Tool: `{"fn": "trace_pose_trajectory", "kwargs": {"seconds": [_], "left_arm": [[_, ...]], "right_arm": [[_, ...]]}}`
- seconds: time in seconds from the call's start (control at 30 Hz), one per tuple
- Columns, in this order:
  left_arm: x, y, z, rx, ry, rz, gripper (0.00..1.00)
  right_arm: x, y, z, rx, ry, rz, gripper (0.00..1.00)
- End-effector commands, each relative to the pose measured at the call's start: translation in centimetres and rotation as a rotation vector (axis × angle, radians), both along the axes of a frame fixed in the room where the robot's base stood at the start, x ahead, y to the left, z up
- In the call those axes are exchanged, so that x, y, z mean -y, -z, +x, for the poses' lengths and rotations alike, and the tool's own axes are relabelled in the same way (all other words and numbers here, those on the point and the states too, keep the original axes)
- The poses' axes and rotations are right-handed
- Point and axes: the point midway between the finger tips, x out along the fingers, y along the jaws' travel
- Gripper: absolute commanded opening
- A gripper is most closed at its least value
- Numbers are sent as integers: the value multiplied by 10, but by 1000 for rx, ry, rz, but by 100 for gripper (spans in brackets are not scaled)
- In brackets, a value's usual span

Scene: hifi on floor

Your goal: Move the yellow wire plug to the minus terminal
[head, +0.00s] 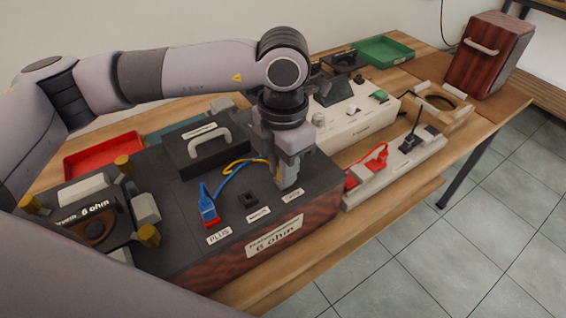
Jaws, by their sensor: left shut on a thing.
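A dark box (170,225) labelled 6 ohm has a row of labelled terminals on its top. A blue plug (207,204) sits at the terminal labelled PLUS, on a red base. The middle terminal (249,200), a black square socket, has no plug in it; its small label is hard to read. The yellow wire (236,165) arches right and passes behind my left gripper (287,184). That gripper points down, shut, over the right-hand terminal by the third label. Its fingers hide the yellow plug and that terminal, so I cannot tell whether the plug is seated. My right gripper is out of view.
A black block with a grey handle (208,140) stands behind the wires. A white device (355,118) and a white strip with red clips (395,165) lie to the right. A red tray (103,152) is at left, a green tray (383,50) at the back.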

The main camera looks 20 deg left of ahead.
Motion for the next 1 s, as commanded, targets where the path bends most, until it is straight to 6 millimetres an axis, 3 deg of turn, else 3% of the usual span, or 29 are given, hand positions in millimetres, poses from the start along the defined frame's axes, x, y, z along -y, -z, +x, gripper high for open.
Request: {"fn": "trace_pose_trajectory", "kwargs": {"seconds": [1.0], "left_arm": [[0,-8,0,1,0,-1,0]], "right_arm": [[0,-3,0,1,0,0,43]]}}
